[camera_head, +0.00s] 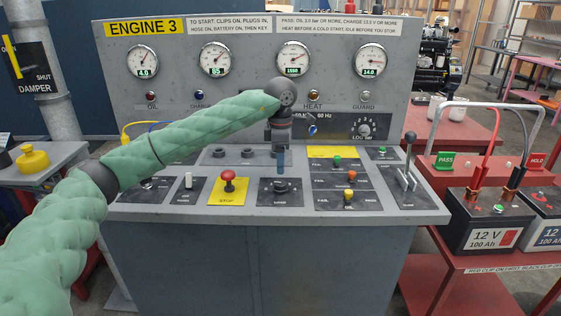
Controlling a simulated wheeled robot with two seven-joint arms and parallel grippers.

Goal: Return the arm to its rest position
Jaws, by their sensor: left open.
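My left arm (160,142), in a green padded sleeve, reaches in from the left across the engine control panel (345,218). Its wrist bends down in front of the upright gauge board. My left gripper (281,163) points down above the panel's middle, seen nearly edge-on. It is open and no object shows in it. A black rotary switch (281,186) lies just below its tips; I cannot tell the exact gap. My right gripper is not in view.
A red mushroom stop button (228,178) stands left of the gripper, and a black lever (409,156) stands at the panel's right. Dial gauges (290,59) line the board above. A battery (488,224) with clips and cables sits on a red cart at right.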

